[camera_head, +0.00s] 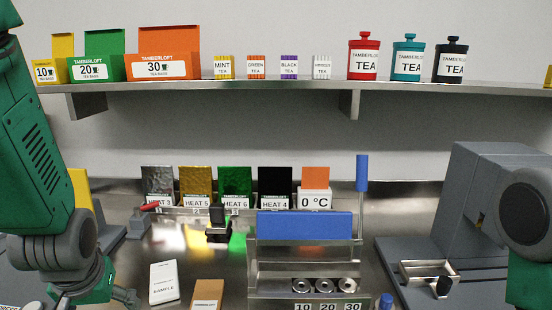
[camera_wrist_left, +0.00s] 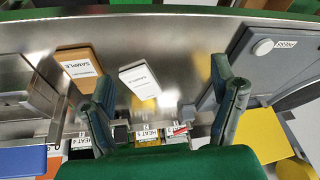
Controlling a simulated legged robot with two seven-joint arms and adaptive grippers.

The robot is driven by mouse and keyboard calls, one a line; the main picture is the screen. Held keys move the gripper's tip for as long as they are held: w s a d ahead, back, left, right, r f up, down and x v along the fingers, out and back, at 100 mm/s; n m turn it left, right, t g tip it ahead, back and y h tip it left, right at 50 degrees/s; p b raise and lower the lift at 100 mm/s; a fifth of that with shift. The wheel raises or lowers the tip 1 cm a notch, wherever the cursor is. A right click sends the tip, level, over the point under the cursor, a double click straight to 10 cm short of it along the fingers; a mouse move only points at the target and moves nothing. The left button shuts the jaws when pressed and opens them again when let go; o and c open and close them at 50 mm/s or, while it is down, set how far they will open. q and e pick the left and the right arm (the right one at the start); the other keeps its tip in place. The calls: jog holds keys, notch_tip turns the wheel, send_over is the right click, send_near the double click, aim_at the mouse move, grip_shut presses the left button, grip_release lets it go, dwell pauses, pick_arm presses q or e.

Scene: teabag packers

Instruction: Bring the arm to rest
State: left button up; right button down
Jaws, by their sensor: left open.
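My left arm (camera_head: 40,160) comes down from the upper left in the head view. My left gripper (camera_head: 122,296) is low in that view, above the steel worktop and left of the white SAMPLE packet (camera_head: 164,283). In the left wrist view my left gripper (camera_wrist_left: 162,70) has its two fingers spread wide, with nothing held between them. The white packet (camera_wrist_left: 139,80) lies beyond and between the fingers. Part of my right arm (camera_head: 530,225) shows at the right edge of the head view; its gripper is out of view.
A brown SAMPLE packet (camera_head: 208,293) lies beside the white one. Heat foil boxes (camera_head: 236,188) stand at the back. A steel rack with a blue panel (camera_head: 304,225) is central, and a grey machine (camera_head: 470,210) is at right. The shelf (camera_head: 290,86) holds tea boxes and canisters.

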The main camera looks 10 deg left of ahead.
pick_arm(q)
jog(key=s+d+f+m+g+b, duration=0.1)
jog(key=s+d+f+b, duration=0.1)
jog(key=s+f, duration=0.4)
jog(key=s+d+f+m+h+b, duration=0.1)
jog(key=s+f, duration=0.4)
jog(key=f, duration=1.1)
jog(key=s+d+f+m+g+h+b, duration=0.1)
jog(key=s+d+f+m+b, duration=0.2)
jog(key=s+f, duration=0.3)
notch_tip(320, 180, down, 5)
jog(key=shift+s+d+f+g+b, duration=0.2)
jog(key=shift+s+g+b, duration=0.1)
jog(key=shift+b, duration=0.6)
